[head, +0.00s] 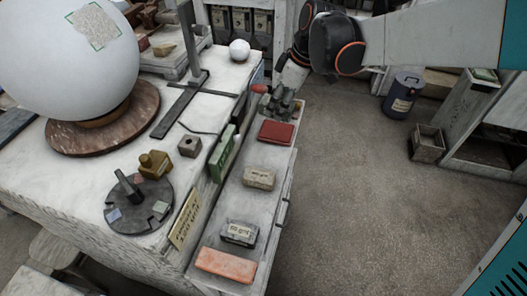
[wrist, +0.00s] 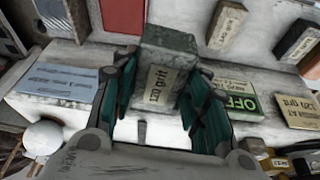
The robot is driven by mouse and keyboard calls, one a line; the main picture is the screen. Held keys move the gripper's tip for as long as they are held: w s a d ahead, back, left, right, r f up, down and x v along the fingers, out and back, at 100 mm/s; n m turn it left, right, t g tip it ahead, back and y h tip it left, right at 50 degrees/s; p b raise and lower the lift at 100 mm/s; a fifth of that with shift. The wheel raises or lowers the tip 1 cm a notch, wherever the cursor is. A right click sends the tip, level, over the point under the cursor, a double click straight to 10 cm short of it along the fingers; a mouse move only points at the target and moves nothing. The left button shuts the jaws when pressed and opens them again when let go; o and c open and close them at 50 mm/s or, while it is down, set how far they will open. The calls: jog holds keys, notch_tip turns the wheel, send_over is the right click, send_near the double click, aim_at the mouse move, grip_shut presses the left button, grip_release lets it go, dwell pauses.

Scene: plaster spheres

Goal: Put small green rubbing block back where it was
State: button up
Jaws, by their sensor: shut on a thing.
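My gripper (wrist: 155,98) is shut on a small dark grey-green block (wrist: 165,65) labelled "120 grit", with one teal-lined finger on each side of it. In the head view my gripper (head: 279,104) is over the far end of the narrow side ledge (head: 225,210), just beyond a red block (head: 276,132). The red block also shows in the wrist view (wrist: 122,15), left of the held block. The held block is hard to tell from the gripper in the head view. I cannot tell whether its underside touches the ledge.
A tan block (head: 259,178), a dark-edged block (head: 239,233) and an orange block (head: 225,264) lie along the ledge. A green sign (head: 222,153) and a yellow card (head: 187,218) stand beside it. A large white sphere (head: 60,60) fills the left worktop.

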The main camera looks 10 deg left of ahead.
jog(key=s+a+r+n, duration=0.1)
jog(key=s+a+r, duration=0.1)
jog(key=s, duration=0.1)
jog(key=shift+g, duration=0.3)
notch_tip(320, 180, down, 20)
jog(key=b, duration=0.5)
jog(key=shift+w+a+r, duration=0.1)
jog(key=shift+w+r, duration=0.05)
jog(key=o, duration=1.1)
jog(key=p+v, duration=0.3)
jog(key=v, duration=0.9)
jog(key=shift+a, duration=0.15)
